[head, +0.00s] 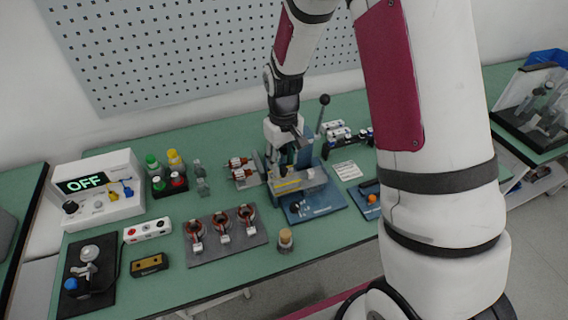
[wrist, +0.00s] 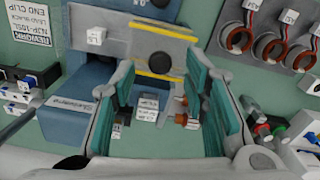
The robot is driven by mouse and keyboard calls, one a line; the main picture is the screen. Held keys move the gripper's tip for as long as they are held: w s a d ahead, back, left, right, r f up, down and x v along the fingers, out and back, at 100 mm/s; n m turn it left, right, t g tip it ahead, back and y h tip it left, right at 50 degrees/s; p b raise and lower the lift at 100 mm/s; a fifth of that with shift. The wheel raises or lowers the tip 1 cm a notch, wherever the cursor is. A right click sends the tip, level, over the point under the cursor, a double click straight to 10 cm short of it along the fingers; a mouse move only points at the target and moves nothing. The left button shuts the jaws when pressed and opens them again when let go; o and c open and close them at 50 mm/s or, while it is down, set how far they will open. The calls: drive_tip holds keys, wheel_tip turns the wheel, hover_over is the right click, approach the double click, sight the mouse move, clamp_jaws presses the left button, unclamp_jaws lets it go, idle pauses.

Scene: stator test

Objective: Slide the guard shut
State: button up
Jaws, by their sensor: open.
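My gripper (head: 287,160) is over the blue-based fixture (head: 318,207) near the middle of the bench, pointing down. In the wrist view my gripper (wrist: 160,68) is open, its two green-padded fingers apart with nothing clearly held. A grey block with yellow stripes (wrist: 155,78), which looks like the guard, lies beyond and between the fingertips. It also shows in the head view as the grey, yellow-striped part (head: 288,185). A small pale labelled block (wrist: 147,108) shows between the fingers. Whether a finger touches the guard cannot be told. My gripper partly hides the fixture.
A black-knobbed lever (head: 324,100) rises behind the fixture. A grey plate with copper-wound stators (head: 224,240) lies left in front, beside a cork-topped jar (head: 285,240). Red-ended parts (head: 240,168) lie to the left. A box reading OFF (head: 98,192) stands at the far left.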

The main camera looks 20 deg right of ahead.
drive_tip(key=shift+f, duration=0.9)
clamp_jaws()
drive_tip(key=shift+d, duration=0.1)
drive_tip(key=d, duration=0.8)
drive_tip(key=shift+d, duration=0.35)
unclamp_jaws()
